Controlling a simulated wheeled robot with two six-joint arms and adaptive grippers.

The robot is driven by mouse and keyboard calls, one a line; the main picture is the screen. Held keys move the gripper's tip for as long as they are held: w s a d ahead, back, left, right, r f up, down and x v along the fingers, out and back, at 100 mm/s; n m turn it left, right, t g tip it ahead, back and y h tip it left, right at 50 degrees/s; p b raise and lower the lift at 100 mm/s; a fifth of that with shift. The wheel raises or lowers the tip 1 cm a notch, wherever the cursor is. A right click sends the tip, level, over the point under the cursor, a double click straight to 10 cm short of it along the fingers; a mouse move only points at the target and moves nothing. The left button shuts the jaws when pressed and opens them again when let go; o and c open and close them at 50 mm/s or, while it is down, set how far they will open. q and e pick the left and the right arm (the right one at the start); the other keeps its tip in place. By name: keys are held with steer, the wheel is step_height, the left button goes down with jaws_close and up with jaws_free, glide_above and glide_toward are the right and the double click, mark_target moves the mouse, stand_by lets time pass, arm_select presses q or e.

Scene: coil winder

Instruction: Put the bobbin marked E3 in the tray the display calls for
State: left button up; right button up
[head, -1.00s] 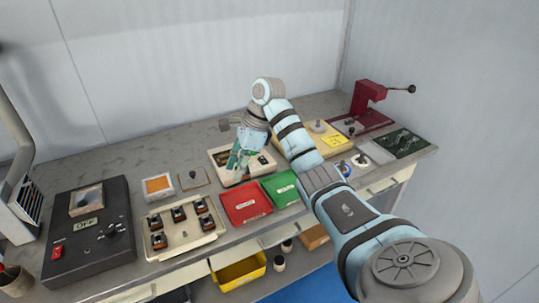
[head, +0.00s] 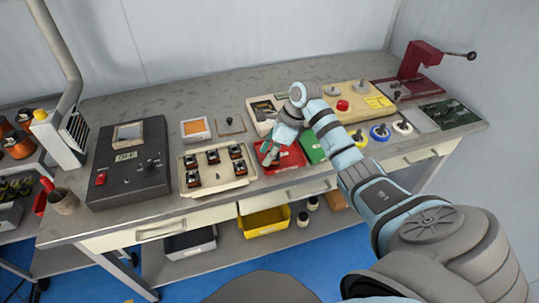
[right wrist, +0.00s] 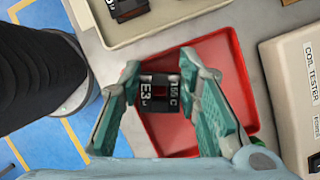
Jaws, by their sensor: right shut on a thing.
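My right gripper (head: 268,158) is shut on the bobbin marked E3 (right wrist: 160,95), a dark piece with white labels between the fingertips in the right wrist view. It holds it over the red tray (head: 291,158), which also shows below the fingers in the right wrist view (right wrist: 215,133). I cannot tell the height above the tray floor. The green tray (head: 311,147) stands just right of the red one. A small unit with an orange screen (head: 195,128) stands further left; its text is too small to read. My left gripper is out of view.
A cream rack (head: 217,173) with several bobbins stands left of the red tray. The coil tester (right wrist: 300,85) is beside the tray. A black box (head: 130,165) reading OFF is at the left. A yellow bin (head: 264,221) is on the shelf below.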

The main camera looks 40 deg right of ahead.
steer(key=shift+d+f, duration=0.1)
steer(key=shift+f, duration=0.5)
steer(key=o, duration=0.9)
steer(key=shift+c, duration=0.2)
steer(key=shift+r, duration=0.15)
steer(key=shift+r, duration=0.35)
steer(key=p+v, duration=0.1)
steer(key=v, duration=1)
steer(key=shift+d+r, duration=0.15)
steer(key=shift+r, duration=0.05)
